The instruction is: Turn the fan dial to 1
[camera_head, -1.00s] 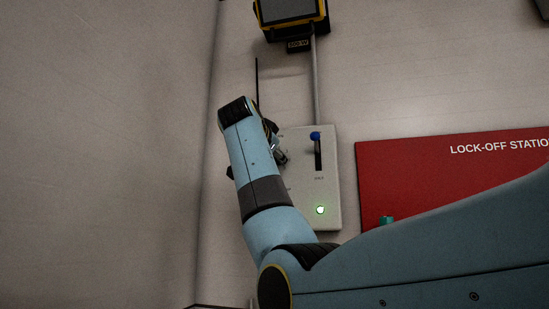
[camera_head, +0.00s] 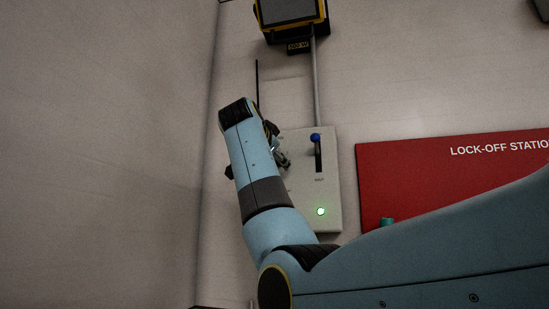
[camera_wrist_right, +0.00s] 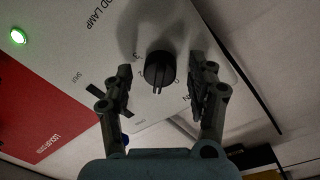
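The fan dial (camera_wrist_right: 158,70) is a black round knob with a pale pointer line, on the light control panel (camera_head: 327,185). In the right wrist view the pointer line is toward the bottom of the picture; small numerals around the dial are hard to read. My right gripper (camera_wrist_right: 161,88) is open, with one finger on each side of the dial and visible gaps between. In the head view this gripper (camera_head: 281,154) is at the panel's left edge, where my wrist hides the dial. My left gripper is not in view.
The panel also has a blue-tipped lever (camera_head: 316,138) in a slot and a lit green lamp (camera_head: 320,211). A red lock-off board (camera_head: 400,170) is to its right. A yellow-edged box (camera_head: 290,12) and a conduit (camera_head: 315,80) are above.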

